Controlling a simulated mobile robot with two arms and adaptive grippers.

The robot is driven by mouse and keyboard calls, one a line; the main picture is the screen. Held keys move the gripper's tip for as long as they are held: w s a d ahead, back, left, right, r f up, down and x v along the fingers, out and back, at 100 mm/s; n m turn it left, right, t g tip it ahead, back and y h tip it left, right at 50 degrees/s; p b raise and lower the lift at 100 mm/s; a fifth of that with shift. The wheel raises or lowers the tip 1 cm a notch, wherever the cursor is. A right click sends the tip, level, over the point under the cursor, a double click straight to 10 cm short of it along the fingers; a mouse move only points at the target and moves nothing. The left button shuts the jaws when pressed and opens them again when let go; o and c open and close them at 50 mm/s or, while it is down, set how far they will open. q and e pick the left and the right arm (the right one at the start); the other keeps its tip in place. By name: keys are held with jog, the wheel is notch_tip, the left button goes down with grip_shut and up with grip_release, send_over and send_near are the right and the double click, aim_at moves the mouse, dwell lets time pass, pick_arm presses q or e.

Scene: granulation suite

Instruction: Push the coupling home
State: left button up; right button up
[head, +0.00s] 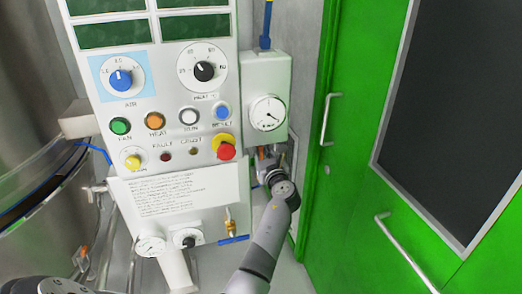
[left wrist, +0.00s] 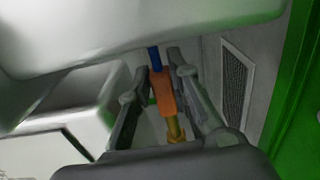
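In the left wrist view an orange coupling (left wrist: 162,95) stands between the fingers of my left gripper (left wrist: 160,85). A blue piece (left wrist: 154,58) meets its upper end and a brass fitting (left wrist: 175,130) is at its lower end. The fingers lean in close on both sides and appear shut on the orange body. Any gap between coupling and brass fitting is too small to tell. In the head view my left gripper (head: 268,156) is just below the white gauge box (head: 267,75), and it mostly hides the coupling.
A white control panel (head: 168,75) with knobs and buttons stands left of the gauge box. A brass valve with a blue handle (head: 235,240) sits low beside it. A green door (head: 350,110) with handles is close on the right. A steel vessel (head: 35,110) is at far left.

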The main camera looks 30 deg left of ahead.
pick_arm(q)
grip_shut()
dwell(0.3)
notch_tip(320, 180, down, 5)
jog(key=b, duration=0.2)
jog(key=shift+r+b, duration=0.2)
jog(key=shift+b, duration=0.2)
jog(key=shift+o, duration=1.6)
grip_release()
jog(key=shift+f, duration=0.1)
